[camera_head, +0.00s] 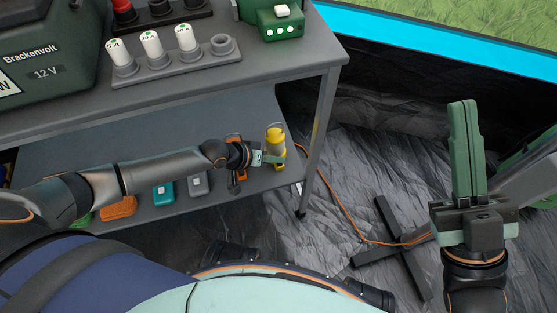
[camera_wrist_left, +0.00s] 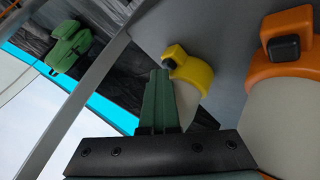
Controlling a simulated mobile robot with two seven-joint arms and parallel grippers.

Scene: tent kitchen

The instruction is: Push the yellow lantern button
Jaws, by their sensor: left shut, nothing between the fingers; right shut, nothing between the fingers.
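The yellow lantern (camera_head: 275,135) stands at the right end of the lower shelf in the head view. In the left wrist view the yellow lantern (camera_wrist_left: 200,75) has a pale body and a small dark button (camera_wrist_left: 171,64) on a yellow block. My left gripper (camera_head: 279,160) is shut and empty, in front of the lantern and hiding part of it. In the left wrist view its green fingertips (camera_wrist_left: 160,73) appear close to the button; I cannot tell whether they touch. My right gripper (camera_head: 463,103) is shut and empty, pointing up, far to the right of the shelf.
An orange lantern (camera_wrist_left: 284,60) with a black button is beside the yellow one. Grey (camera_head: 198,184) and teal (camera_head: 163,193) items stand farther left on the lower shelf (camera_head: 140,220). The table leg (camera_head: 319,140) is right of the lantern. The upper tabletop (camera_head: 260,68) overhangs the shelf.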

